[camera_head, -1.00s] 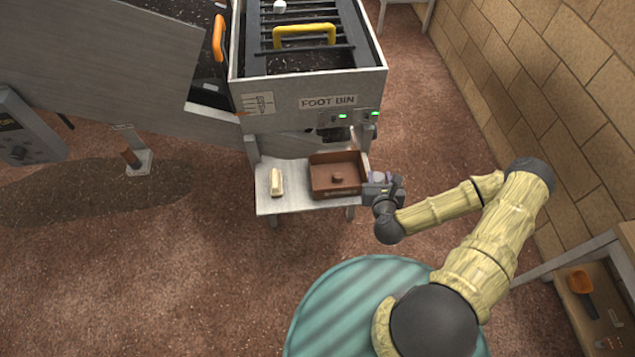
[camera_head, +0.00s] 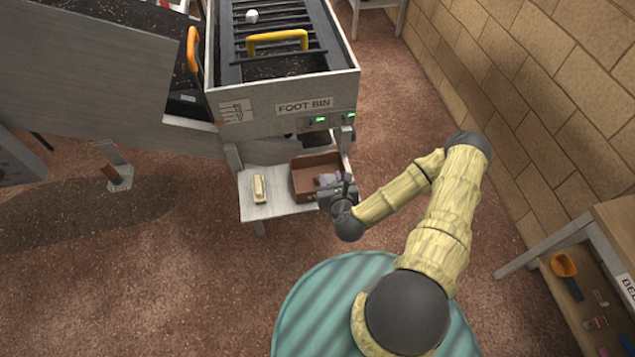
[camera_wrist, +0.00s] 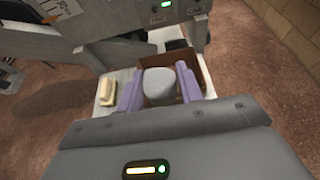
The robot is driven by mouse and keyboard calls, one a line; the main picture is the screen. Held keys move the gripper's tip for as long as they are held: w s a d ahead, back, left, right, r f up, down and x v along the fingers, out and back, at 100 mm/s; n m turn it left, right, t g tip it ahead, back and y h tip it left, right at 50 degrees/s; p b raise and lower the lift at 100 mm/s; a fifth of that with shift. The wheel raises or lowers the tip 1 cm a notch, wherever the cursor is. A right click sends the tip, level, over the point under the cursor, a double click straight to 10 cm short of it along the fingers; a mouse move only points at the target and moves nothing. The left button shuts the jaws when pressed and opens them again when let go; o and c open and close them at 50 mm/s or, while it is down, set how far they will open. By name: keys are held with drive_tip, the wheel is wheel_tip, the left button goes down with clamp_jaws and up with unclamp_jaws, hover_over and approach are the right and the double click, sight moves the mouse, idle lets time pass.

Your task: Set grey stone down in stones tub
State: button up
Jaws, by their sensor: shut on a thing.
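My gripper (camera_head: 329,181) is over the front right part of the brown stones tub (camera_head: 303,184). In the wrist view my gripper (camera_wrist: 159,88) has its two lilac fingers shut on the grey stone (camera_wrist: 160,82), a smooth rounded lump. The tub's brown wall (camera_wrist: 201,72) shows behind and to the right of the stone. I cannot tell whether the stone touches the tub's floor. My gripper hides the front right of the tub in the head view.
A cream block (camera_head: 259,189) lies left of the tub on the light shelf (camera_head: 285,208). The foot bin (camera_head: 290,88) stands just above and behind, with a yellow handle (camera_head: 278,38). At right, a low bench holds an orange scoop (camera_head: 564,265).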

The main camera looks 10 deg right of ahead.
drive_tip(key=w+d+f+b, duration=0.2)
drive_tip(key=w+b, duration=0.4)
drive_tip(key=b, duration=0.7)
drive_tip(key=w+d+f+b, duration=0.3)
drive_tip(key=w+b, duration=0.3)
drive_tip(key=b, duration=0.7)
drive_tip(key=shift+w+d+f, duration=0.15)
drive_tip(key=shift+w+d, duration=0.05)
drive_tip(key=shift+d, duration=0.2)
wheel_tip(320, 180, down, 6)
drive_tip(key=shift+f+b, duration=0.15)
drive_tip(key=shift+b, duration=0.3)
drive_tip(key=shift+f, duration=0.1)
drive_tip(key=shift+f, duration=1.8)
drive_tip(key=shift+f+b, duration=0.35)
drive_tip(key=shift+b, duration=0.15)
